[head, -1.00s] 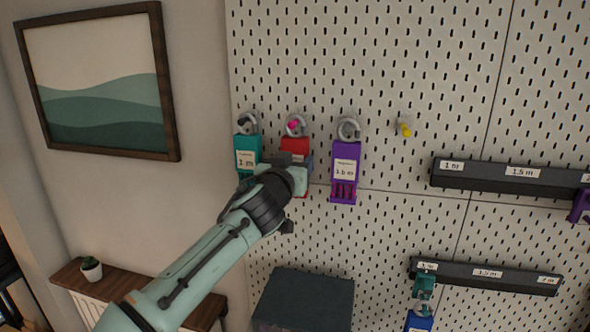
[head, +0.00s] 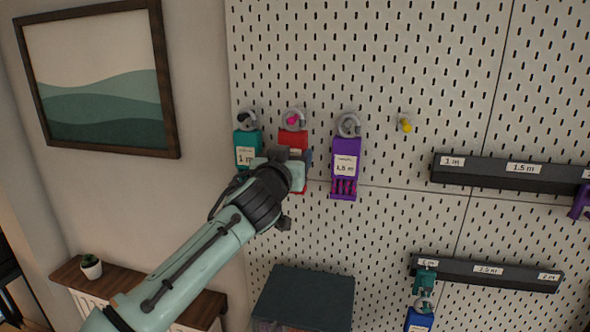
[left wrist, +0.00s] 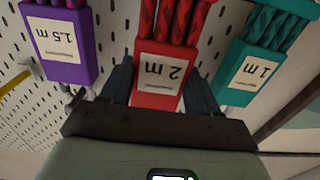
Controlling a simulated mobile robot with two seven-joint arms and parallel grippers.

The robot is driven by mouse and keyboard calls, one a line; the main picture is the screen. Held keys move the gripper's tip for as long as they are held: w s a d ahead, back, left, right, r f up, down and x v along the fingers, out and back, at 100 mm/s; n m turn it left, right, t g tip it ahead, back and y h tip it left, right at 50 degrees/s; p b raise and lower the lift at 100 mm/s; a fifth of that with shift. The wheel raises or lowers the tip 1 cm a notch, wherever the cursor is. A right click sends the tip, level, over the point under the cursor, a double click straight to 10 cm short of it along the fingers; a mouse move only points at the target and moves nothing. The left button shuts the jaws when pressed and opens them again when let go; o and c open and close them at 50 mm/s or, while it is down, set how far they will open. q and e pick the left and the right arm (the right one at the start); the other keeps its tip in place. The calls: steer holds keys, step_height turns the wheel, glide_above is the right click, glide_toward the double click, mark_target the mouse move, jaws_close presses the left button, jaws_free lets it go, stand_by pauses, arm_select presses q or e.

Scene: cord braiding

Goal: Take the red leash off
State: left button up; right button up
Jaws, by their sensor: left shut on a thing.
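The red leash (head: 292,141) hangs in the head view on the pegboard by a grey ring at a pink-tipped peg (head: 292,120). My left gripper (head: 296,157) covers its lower part there. In the left wrist view the red leash (left wrist: 164,82) shows a "2 m" label and stands between the two dark fingers of my left gripper (left wrist: 160,95), which is shut on it. The ring still appears to be around the peg. My right gripper is in neither view.
A teal leash (head: 247,141) hangs close on the left and a purple leash (head: 346,152) close on the right. A bare yellow-tipped peg (head: 406,126) is further right. Dark label rails (head: 500,172) and a dark box (head: 305,293) are lower.

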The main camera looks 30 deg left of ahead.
arm_select(q)
steer(key=shift+b+v, duration=1.65)
steer(key=shift+v, duration=0.85)
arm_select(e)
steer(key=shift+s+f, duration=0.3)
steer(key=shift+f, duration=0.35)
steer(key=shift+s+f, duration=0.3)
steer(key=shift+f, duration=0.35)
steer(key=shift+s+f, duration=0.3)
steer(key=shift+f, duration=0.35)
